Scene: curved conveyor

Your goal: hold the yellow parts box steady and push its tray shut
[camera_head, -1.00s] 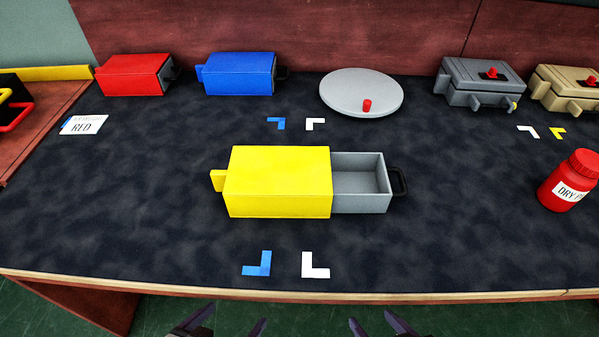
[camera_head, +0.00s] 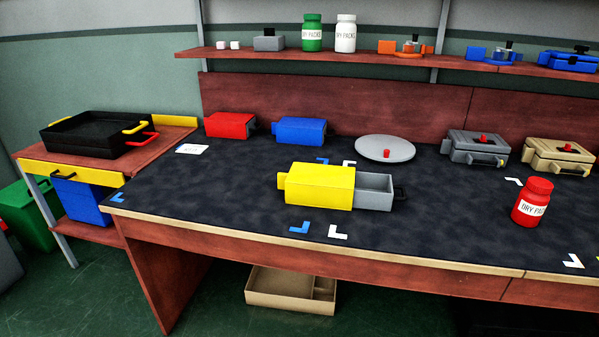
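The yellow parts box (camera_head: 320,186) lies on the dark worktop (camera_head: 230,200), near its middle. A yellow tab sticks out at its left end. Neither of my grippers shows in the view now.
A red box (camera_head: 230,125), a blue box (camera_head: 301,131) and a grey round lid (camera_head: 385,148) stand behind. Grey (camera_head: 475,147) and tan (camera_head: 557,157) cases are at back right. A red jar (camera_head: 532,202) stands to the right. The worktop around the yellow box is clear.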

